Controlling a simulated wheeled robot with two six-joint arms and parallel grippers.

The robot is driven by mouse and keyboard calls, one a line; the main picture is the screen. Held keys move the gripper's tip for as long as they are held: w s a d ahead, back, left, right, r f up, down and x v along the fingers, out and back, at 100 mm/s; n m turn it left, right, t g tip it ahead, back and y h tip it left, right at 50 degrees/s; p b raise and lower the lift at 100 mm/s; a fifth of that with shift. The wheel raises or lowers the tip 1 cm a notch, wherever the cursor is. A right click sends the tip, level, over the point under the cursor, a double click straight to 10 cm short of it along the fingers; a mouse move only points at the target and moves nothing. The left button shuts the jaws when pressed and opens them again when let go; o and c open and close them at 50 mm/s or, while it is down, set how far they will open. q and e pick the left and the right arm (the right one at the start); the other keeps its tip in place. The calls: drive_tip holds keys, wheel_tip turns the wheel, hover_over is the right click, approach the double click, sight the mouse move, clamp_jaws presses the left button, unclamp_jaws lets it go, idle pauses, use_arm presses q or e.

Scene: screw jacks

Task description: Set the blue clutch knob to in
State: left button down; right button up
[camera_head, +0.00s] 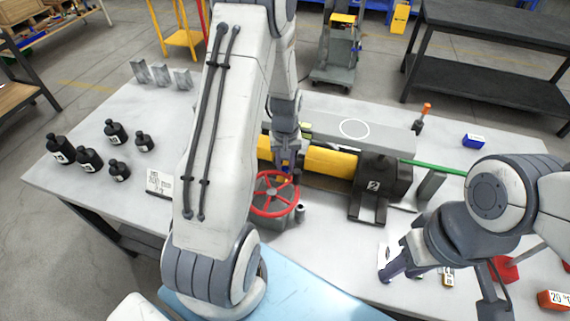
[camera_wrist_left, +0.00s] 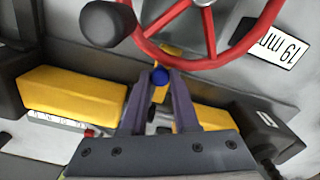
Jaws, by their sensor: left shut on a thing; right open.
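The blue clutch knob (camera_wrist_left: 160,76) shows as a small blue ball between the fingertips of my left gripper (camera_wrist_left: 161,80) in the left wrist view. The gripper is shut on it. Its shaft and any in or out marking are hidden or too small to tell. In the head view my left gripper (camera_head: 287,168) is beside the red handwheel (camera_head: 275,194), in front of the yellow bar (camera_head: 330,162). The handwheel also shows in the left wrist view (camera_wrist_left: 160,48), just beyond the knob. My right gripper (camera_head: 393,270) is open over the table at the right.
A black block marked 2 (camera_head: 382,185) stands right of the yellow bar. A green rod (camera_head: 435,167), a blue box (camera_head: 473,140) and an orange box (camera_head: 553,299) are at the right. A 19 mm label (camera_wrist_left: 272,44) lies near the handwheel.

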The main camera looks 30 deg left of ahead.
use_arm(q)
drive_tip(key=shift+w+d, duration=0.2)
drive_tip(key=shift+d, duration=0.45)
drive_tip(key=shift+w+d, duration=0.15)
drive_tip(key=shift+d, duration=0.55)
drive_tip(key=c, duration=0.9)
unclamp_jaws()
drive_tip(key=shift+d, duration=0.15)
drive_tip(key=shift+a, duration=0.2)
wheel_tip(320, 180, up, 11)
drive_tip(key=shift+f+b, duration=0.2)
drive_tip(key=shift+b, duration=0.2)
